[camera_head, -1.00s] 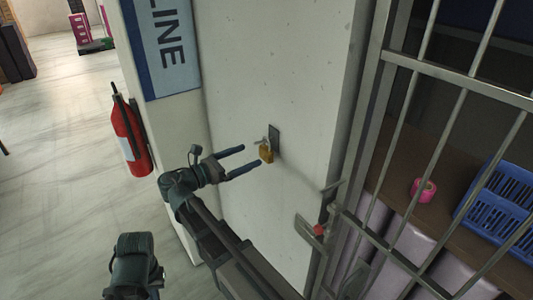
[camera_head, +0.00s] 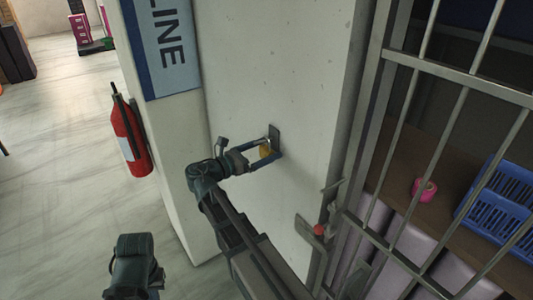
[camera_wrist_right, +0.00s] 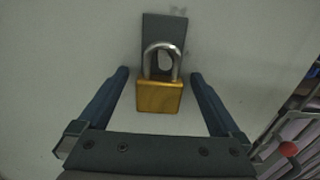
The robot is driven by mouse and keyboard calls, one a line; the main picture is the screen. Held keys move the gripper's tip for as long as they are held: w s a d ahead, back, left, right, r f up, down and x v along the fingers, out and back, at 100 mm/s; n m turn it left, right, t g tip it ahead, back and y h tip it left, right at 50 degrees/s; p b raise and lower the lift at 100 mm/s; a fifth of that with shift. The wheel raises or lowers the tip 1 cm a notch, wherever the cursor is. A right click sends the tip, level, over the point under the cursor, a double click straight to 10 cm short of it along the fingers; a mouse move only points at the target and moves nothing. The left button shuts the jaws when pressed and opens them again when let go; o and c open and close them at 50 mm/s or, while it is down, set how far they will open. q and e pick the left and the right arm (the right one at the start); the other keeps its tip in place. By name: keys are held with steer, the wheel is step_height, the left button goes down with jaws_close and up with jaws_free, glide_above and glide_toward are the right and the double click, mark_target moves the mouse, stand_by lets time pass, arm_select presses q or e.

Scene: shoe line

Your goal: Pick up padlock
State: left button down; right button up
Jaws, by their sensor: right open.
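The brass padlock (camera_head: 265,151) hangs by its silver shackle from a dark plate (camera_head: 274,134) on the pale wall. In the right wrist view the padlock (camera_wrist_right: 160,96) is upright, with its shackle in front of the dark plate (camera_wrist_right: 164,30). My right gripper (camera_head: 278,147) is open, with one finger on each side of the padlock. In the right wrist view the fingers (camera_wrist_right: 160,75) stand apart from the body, with a gap on both sides.
A barred metal gate (camera_head: 440,85) with a latch (camera_head: 310,231) and red knob (camera_head: 318,230) stands right of the wall. Behind it are a pink roll (camera_head: 423,190) and a blue basket (camera_head: 497,205). A red fire extinguisher (camera_head: 130,135) hangs at the left.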

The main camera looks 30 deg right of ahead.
jaws_close()
stand_by(0.4)
arm_select(q)
steer(key=shift+a+r+p, duration=0.1)
steer(key=shift+r+p, duration=0.3)
arm_select(e)
steer(key=shift+r, duration=0.4)
